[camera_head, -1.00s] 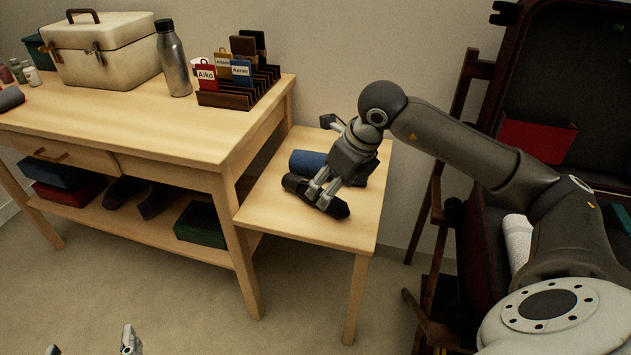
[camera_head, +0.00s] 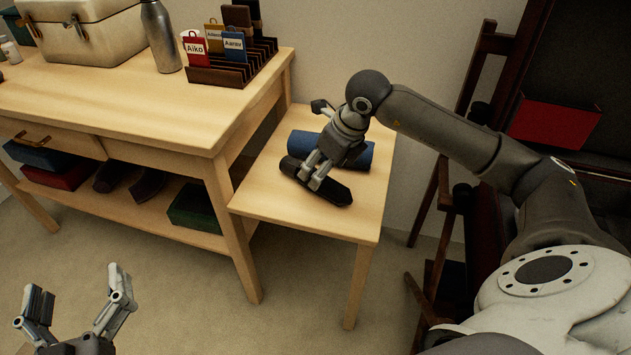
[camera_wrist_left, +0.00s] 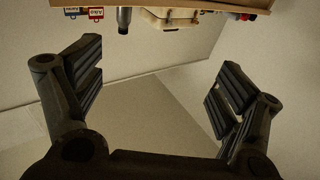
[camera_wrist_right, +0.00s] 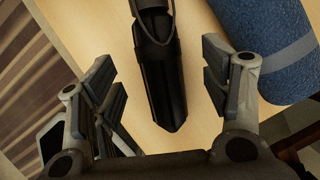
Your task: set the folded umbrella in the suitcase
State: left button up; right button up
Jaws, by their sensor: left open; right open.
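The folded umbrella (camera_head: 330,189), black and slim, lies on the small wooden side table (camera_head: 296,216). My right gripper (camera_head: 312,172) is low over it, fingers open. In the right wrist view the umbrella (camera_wrist_right: 161,85) lies between the spread fingers of the right gripper (camera_wrist_right: 165,88), with a gap showing on each side. The open suitcase (camera_head: 578,65) stands at the right, its dark lid upright with a red piece (camera_head: 553,124) on it. My right arm hides most of its lower part. My left gripper (camera_head: 78,285) is open and empty above the floor at lower left.
A blue roll (camera_head: 356,153) lies right behind the umbrella on the side table. The larger workbench (camera_head: 130,115) to the left holds a metal case (camera_head: 90,28), a bottle (camera_head: 160,38) and a slotted rack (camera_head: 232,72). Floor in front is clear.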

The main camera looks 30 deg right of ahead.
pick_arm(q)
notch_tip(320, 180, up, 7)
jog(key=s+t+h+b, duration=0.1)
jog(key=s+t, duration=0.1)
jog(key=t, duration=0.2)
jog(key=shift+s+d+t+h+b, duration=0.15)
jog(key=shift+d+t+h+b, duration=0.05)
jog(key=shift+t+h+b, duration=0.1)
pick_arm(e)
jog(key=x, duration=0.5)
jog(key=shift+s+f, duration=0.1)
jog(key=shift+s, duration=0.15)
pick_arm(q)
jog(key=shift+r, duration=0.1)
pick_arm(e)
jog(key=c, duration=1.2)
jog(key=shift+c, duration=1)
